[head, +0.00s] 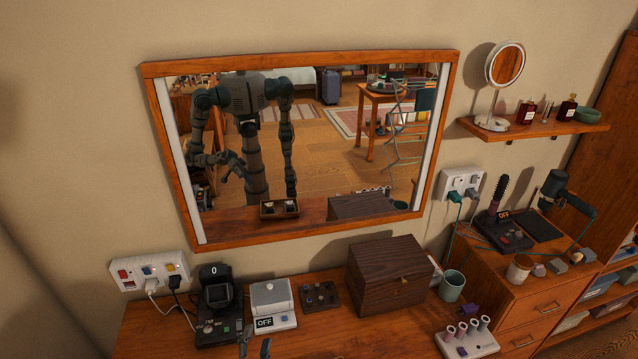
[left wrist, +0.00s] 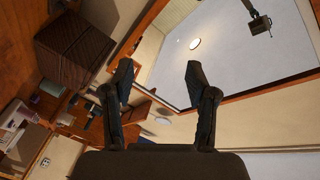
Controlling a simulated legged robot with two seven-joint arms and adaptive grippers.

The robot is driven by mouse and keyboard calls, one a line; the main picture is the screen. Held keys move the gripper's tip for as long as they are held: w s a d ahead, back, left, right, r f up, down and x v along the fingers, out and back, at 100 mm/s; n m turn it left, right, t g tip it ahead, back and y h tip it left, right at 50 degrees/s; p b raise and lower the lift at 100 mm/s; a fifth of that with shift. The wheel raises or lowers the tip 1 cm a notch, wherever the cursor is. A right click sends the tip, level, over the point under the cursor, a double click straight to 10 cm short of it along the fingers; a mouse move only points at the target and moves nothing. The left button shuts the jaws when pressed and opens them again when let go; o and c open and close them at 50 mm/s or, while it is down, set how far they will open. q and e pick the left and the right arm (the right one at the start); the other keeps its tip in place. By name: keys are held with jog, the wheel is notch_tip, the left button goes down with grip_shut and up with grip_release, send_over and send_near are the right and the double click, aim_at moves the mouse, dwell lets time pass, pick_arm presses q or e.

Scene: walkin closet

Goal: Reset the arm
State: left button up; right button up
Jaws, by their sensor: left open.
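My left gripper (head: 255,345) shows only by its fingertips at the bottom edge of the head view, in front of the wooden dresser top (head: 345,335). In the left wrist view my left gripper (left wrist: 160,75) is open, with its two fingers spread and nothing between them. The wall mirror (head: 310,150) reflects my body, with the arm on the left bent and the other hanging down. My right gripper is not directly in view.
A dark wooden box (head: 388,277), a white device marked OFF (head: 272,303), a black charging stand (head: 216,300) and a green cup (head: 452,285) stand on the dresser. A white roller holder (head: 467,340) is at the right. A shelf (head: 535,128) holds a round mirror and bottles.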

pick_arm(q)
jog(key=s+a+f+n+g+y, duration=0.1)
jog(key=s+a+f+n+g, duration=0.1)
jog(key=s+f+n+g, duration=0.3)
jog(key=s+a+f+n+g+y, duration=0.2)
jog(key=s+a+f+g, duration=0.1)
jog(key=s+f, duration=0.4)
jog(key=s+f+n+g+h, duration=0.1)
jog(key=s+f+n+g, duration=0.35)
jog(key=s, duration=0.95)
notch_tip(320, 180, down, 27)
jog(key=m+g, duration=0.2)
jog(key=g, duration=0.1)
jog(key=s+a+f, duration=0.3)
jog(key=s+f, duration=1.3)
jog(key=s, duration=0.2)
jog(key=shift+s+f+g, duration=0.4)
jog(key=shift+g, duration=0.05)
pick_arm(e)
jog(key=shift+d, duration=0.5)
pick_arm(q)
jog(key=shift+d, duration=0.1)
